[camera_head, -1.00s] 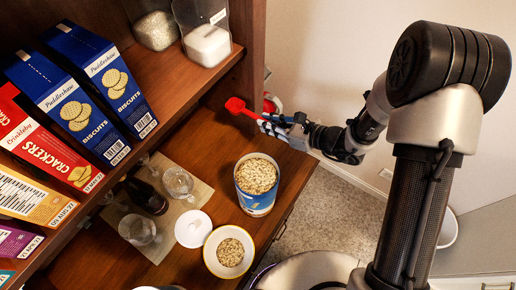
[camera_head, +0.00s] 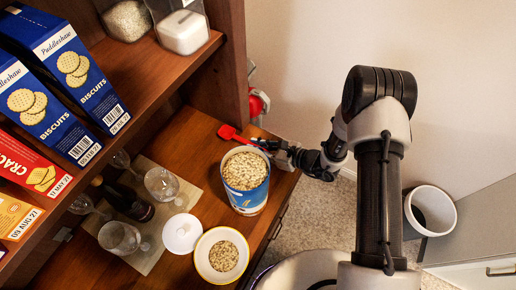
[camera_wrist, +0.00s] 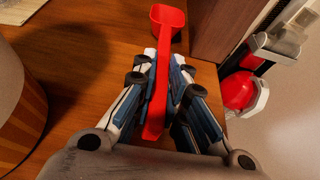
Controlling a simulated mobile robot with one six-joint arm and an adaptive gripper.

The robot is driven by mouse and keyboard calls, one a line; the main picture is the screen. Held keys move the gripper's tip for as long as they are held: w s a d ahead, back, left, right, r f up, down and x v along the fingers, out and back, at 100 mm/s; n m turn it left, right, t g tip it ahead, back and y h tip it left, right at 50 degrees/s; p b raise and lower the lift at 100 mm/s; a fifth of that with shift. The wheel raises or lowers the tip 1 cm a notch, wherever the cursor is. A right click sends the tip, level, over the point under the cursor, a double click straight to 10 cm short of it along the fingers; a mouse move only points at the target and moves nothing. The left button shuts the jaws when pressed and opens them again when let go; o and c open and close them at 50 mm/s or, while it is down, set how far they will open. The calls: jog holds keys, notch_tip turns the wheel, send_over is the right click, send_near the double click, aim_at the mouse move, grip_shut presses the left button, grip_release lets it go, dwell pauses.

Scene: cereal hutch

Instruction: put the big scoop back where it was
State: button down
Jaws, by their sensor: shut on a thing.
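The red scoop (camera_head: 228,131) is in my gripper (camera_head: 277,146), low over the wooden counter behind the oat canister. In the wrist view the scoop (camera_wrist: 167,18) points away from me, its handle lying between the two fingers of my gripper (camera_wrist: 161,66). The gripper is shut on the handle. I cannot tell whether the scoop touches the counter. Another red round thing (camera_wrist: 239,90), with white and dark pieces by it, is at the outer side of the hutch; it also shows in the head view (camera_head: 258,103).
An open canister of oats (camera_head: 245,174) stands close in front of my gripper. A bowl of oats (camera_head: 222,256), a white lid (camera_head: 183,233), glasses and a dark bottle (camera_head: 127,199) are on the counter. The hutch's side panel (camera_wrist: 224,27) rises near the scoop.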

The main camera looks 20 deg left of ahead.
jog(key=shift+f, duration=0.1)
jog(key=c, duration=2.1)
grip_release()
jog(key=shift+f, duration=0.25)
jog(key=o, duration=0.5)
jog(key=shift+r, duration=0.1)
jog(key=shift+r, duration=0.15)
jog(key=shift+d+r, duration=0.2)
jog(key=shift+d, duration=0.15)
jog(key=p+v, duration=0.3)
jog(key=v, duration=0.8)
jog(key=shift+d, duration=0.15)
